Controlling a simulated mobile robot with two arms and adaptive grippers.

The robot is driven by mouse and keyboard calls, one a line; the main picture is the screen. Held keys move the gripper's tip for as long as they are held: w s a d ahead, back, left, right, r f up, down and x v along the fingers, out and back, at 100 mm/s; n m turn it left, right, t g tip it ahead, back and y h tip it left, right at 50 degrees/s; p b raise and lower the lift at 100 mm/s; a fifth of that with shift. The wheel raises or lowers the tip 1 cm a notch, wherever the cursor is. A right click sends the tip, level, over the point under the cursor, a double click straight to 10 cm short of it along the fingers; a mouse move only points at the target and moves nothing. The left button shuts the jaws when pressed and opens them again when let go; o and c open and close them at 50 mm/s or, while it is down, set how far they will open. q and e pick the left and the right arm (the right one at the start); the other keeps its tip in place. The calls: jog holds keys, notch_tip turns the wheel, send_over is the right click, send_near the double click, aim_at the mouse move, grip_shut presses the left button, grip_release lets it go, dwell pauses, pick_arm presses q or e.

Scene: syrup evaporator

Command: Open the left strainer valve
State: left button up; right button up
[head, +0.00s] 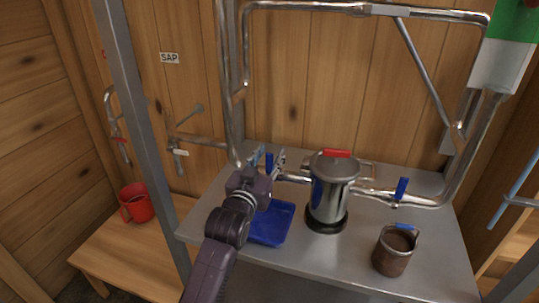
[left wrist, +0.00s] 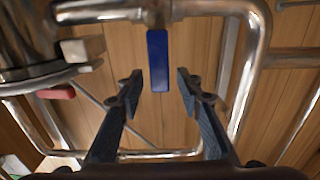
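The steel strainer (head: 330,190) has a red-handled lid and stands on the metal bench. Pipes with a blue-handled valve lead off each side. The left valve's blue handle (head: 269,164) is partly hidden by my left gripper (head: 267,158) in the head view. In the left wrist view, the blue handle (left wrist: 158,60) hangs from the pipe fitting. Its free end lies between the spread fingertips of my left gripper (left wrist: 159,82), with gaps on both sides. The gripper is open and holds nothing. The right valve's blue handle (head: 401,188) is upright. My right gripper is not in view.
A blue tray (head: 271,222) lies below my left arm on the bench (head: 345,266). A red mug (head: 136,203) is on the wooden bench at left. A metal post (head: 133,95) and bent pipes frame the area.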

pick_arm(q)
grip_shut()
dwell(0.3)
jog(key=shift+a, duration=0.15)
jog(key=shift+w+a+f+n+p, duration=0.4)
jog(key=shift+a+n, duration=0.35)
jog(key=shift+n, duration=0.4)
jog(key=shift+w+a+f+n+p, duration=0.15)
jog(key=shift+a+n+p, duration=0.5)
jog(key=shift+n, duration=0.55)
jog(key=shift+w+a+f+n+p, duration=0.2)
jog(key=shift+a+f+n+p, duration=0.15)
jog(key=shift+a+n, duration=0.65)
jog(key=shift+d+n, duration=0.15)
jog(key=shift+n, duration=0.1)
